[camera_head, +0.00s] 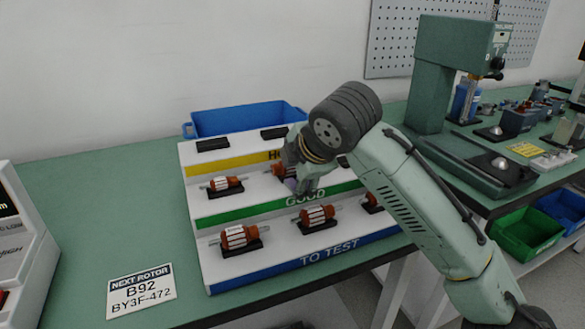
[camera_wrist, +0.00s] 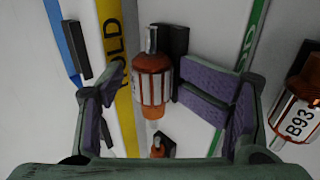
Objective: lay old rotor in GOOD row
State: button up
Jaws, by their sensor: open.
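An orange-brown rotor with a white-striped middle and grey shaft shows in the wrist view (camera_wrist: 152,88), between the yellow HOLD stripe and the green GOOD stripe. A black cradle (camera_wrist: 178,50) shows beside and partly behind it; whether the rotor rests in it I cannot tell. My gripper (camera_wrist: 155,95) is open, its purple-lined fingers standing apart on both sides of the rotor. In the head view my gripper (camera_head: 297,180) is over the middle of the GOOD row (camera_head: 270,204) and hides most of this rotor (camera_head: 280,170). Another rotor (camera_head: 225,184) lies at the row's left.
The TO TEST row (camera_head: 270,279) in front holds rotors (camera_head: 239,236), (camera_head: 317,214) and a partly hidden one (camera_head: 371,200). The HOLD row behind has empty black cradles (camera_head: 213,144). A blue bin (camera_head: 240,119) stands behind the rack. A B92 sign (camera_head: 141,291) lies front left.

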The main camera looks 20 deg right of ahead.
jog(key=v, duration=1.2)
